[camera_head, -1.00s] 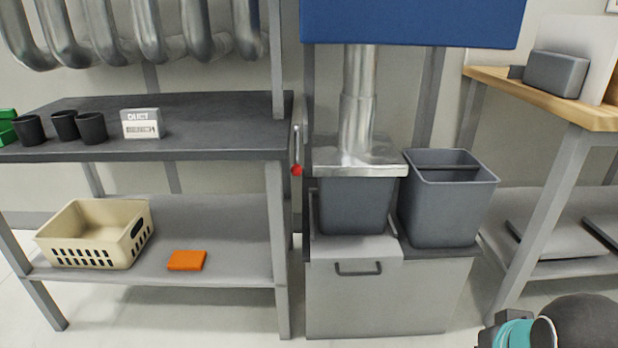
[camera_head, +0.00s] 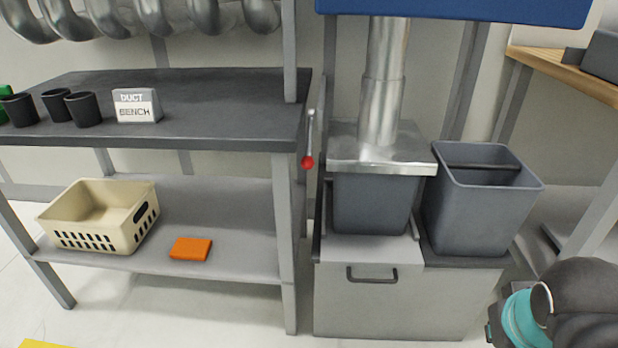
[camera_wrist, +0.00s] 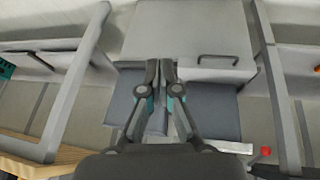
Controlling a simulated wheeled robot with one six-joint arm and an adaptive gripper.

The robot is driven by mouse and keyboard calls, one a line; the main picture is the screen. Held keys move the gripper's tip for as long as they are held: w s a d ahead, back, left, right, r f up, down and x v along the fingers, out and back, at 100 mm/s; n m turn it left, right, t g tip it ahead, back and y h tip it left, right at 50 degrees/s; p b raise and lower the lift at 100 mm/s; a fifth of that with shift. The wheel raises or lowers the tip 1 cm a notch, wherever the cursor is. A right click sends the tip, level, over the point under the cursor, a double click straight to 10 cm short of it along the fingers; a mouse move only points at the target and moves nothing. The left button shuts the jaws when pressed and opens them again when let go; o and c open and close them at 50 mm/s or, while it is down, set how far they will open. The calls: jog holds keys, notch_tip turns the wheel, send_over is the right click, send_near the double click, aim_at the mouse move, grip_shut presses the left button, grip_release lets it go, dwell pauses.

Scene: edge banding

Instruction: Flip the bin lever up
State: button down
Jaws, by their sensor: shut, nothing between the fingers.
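The bin lever is a thin metal rod with a red ball knob (camera_head: 307,162) at its lower end, hanging down beside the grey post, left of the metal hood, in the head view. The red knob also shows at the lower right of the wrist view (camera_wrist: 265,151). A dark grey bin (camera_head: 372,205) sits under the metal hood (camera_head: 380,150). My gripper (camera_wrist: 160,64) is shut and empty in the wrist view, apart from the knob. In the head view only part of my arm shows at the lower right; the fingers are out of that frame.
A second grey bin (camera_head: 478,215) stands right of the hood. Both bins stand on a grey cabinet (camera_head: 368,305) with a handle. At left, a bench (camera_head: 200,90) holds black cups; its lower shelf (camera_head: 230,235) carries a beige basket (camera_head: 100,215) and an orange block (camera_head: 190,248).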

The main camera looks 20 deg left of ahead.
jog(key=w+a+f+n+t+h+b, duration=0.1)
jog(key=w+a+n+t+h+b, duration=0.15)
jog(key=w+n, duration=0.65)
jog(key=w+a+f+n+t+h+b, duration=0.1)
jog(key=w+a+n+t+h+b, duration=0.15)
jog(key=w+n, duration=0.65)
jog(key=w+a+n+t+y+b, duration=0.1)
jog(key=a+n+t+y, duration=0.6)
jog(key=a+n, duration=1.4)
jog(key=w+a+y, duration=0.1)
jog(key=a, duration=0.7)
jog(key=shift+a+f+b, duration=0.25)
jog(key=shift+a+b, duration=0.15)
jog(key=shift+w, duration=0.1)
